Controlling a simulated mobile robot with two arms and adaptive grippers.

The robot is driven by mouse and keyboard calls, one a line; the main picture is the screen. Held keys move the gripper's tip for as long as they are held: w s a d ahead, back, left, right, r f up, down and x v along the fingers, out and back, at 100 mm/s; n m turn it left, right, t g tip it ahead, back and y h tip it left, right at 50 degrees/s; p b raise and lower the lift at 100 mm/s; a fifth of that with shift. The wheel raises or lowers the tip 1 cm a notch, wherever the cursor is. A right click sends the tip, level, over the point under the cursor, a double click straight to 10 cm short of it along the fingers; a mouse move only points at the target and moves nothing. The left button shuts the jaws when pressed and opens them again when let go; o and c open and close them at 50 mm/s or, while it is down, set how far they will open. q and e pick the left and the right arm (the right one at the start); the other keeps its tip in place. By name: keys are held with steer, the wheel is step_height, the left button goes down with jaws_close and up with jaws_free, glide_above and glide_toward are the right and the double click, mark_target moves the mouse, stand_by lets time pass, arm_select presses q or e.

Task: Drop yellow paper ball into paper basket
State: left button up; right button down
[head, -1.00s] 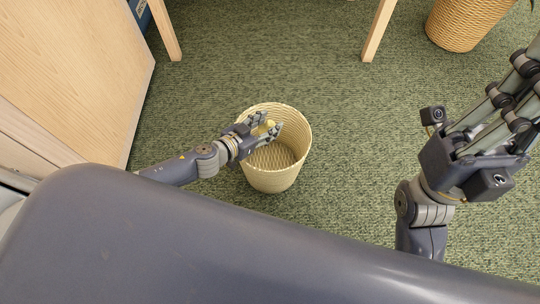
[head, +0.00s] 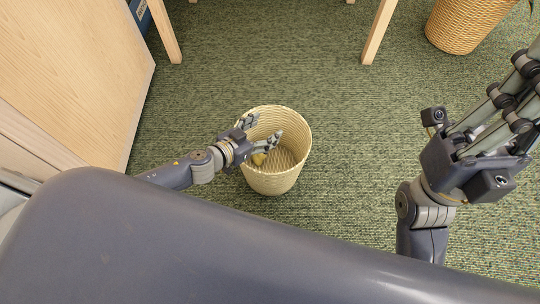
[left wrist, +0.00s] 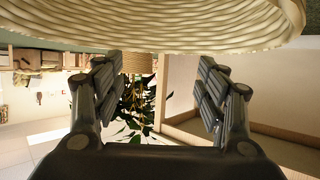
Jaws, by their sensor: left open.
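The woven paper basket (head: 283,182) stands upright on the carpet in the middle of the head view. My left gripper (head: 264,129) is over the left side of its opening, fingers spread and empty. The yellow paper ball (head: 259,159) shows inside the basket's outline, just below the gripper and apart from the fingertips. Whether it is resting or falling I cannot tell. In the left wrist view the open left gripper (left wrist: 160,85) is empty, with the basket's wall (left wrist: 160,30) across the top; the ball does not show there. My right gripper (head: 500,115) is raised at the right.
A wooden cabinet (head: 75,70) stands at the left, and wooden furniture legs (head: 380,30) at the top. A larger woven planter (head: 465,22) is at the top right. Green carpet around the basket is clear.

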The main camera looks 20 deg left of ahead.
arm_select(q)
steer(key=v, duration=1)
steer(key=shift+s+a, duration=0.1)
steer(key=shift+s, duration=0.1)
